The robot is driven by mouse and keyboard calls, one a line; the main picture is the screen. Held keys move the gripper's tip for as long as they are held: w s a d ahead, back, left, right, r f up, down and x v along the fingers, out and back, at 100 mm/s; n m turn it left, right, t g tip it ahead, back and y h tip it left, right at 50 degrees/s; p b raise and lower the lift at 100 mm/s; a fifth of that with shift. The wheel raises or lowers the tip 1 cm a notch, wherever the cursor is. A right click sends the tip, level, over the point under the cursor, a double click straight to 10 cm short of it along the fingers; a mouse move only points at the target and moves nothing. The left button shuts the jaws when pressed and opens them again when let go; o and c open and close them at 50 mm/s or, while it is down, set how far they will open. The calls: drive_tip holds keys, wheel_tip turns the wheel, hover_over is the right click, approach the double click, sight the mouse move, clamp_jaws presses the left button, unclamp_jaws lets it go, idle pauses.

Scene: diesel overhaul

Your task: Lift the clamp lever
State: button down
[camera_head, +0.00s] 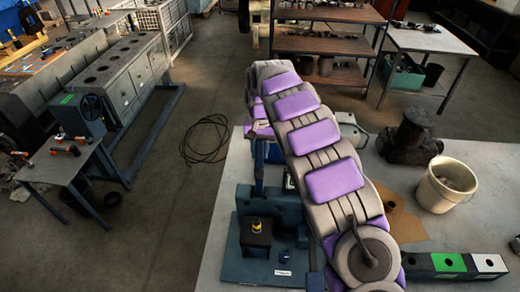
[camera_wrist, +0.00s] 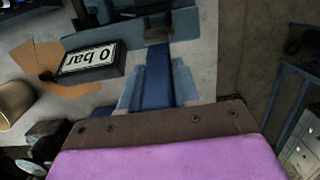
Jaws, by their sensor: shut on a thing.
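In the wrist view, a dark blue bar, seemingly the clamp lever (camera_wrist: 158,78), runs between the two grey-blue fingers of my gripper (camera_wrist: 157,86). The fingers are shut on it, one on each side. Its far end meets a blue fixture at the top of the picture. In the head view, the blue fixture (camera_head: 228,262) stands on the pale table, left of my arm. My arm largely hides the gripper and the lever there.
A display reading "0 bar" upside down (camera_wrist: 92,60) lies beside the lever. The pale table (camera_head: 215,215) also holds a cream bucket (camera_head: 440,190), a dark metal part (camera_head: 410,140) and a box with green and white squares (camera_head: 455,265). Open floor lies left, with a coiled cable (camera_head: 205,140).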

drive_tip(key=shift+s+f, duration=0.1)
drive_tip(key=shift+f, duration=0.05)
drive_tip(key=c, duration=0.9)
unclamp_jaws()
drive_tip(key=shift+a, duration=0.1)
drive_tip(key=r, duration=0.3)
drive_tip(key=w+r+p, duration=0.1)
drive_tip(key=r, duration=0.6)
drive_tip(key=shift+w+a+p, duration=0.1)
drive_tip(key=shift+w+p, duration=0.2)
drive_tip(key=shift+w+r+p, duration=0.15)
drive_tip(key=shift+r+p, duration=0.8)
drive_tip(key=shift+p, duration=0.15)
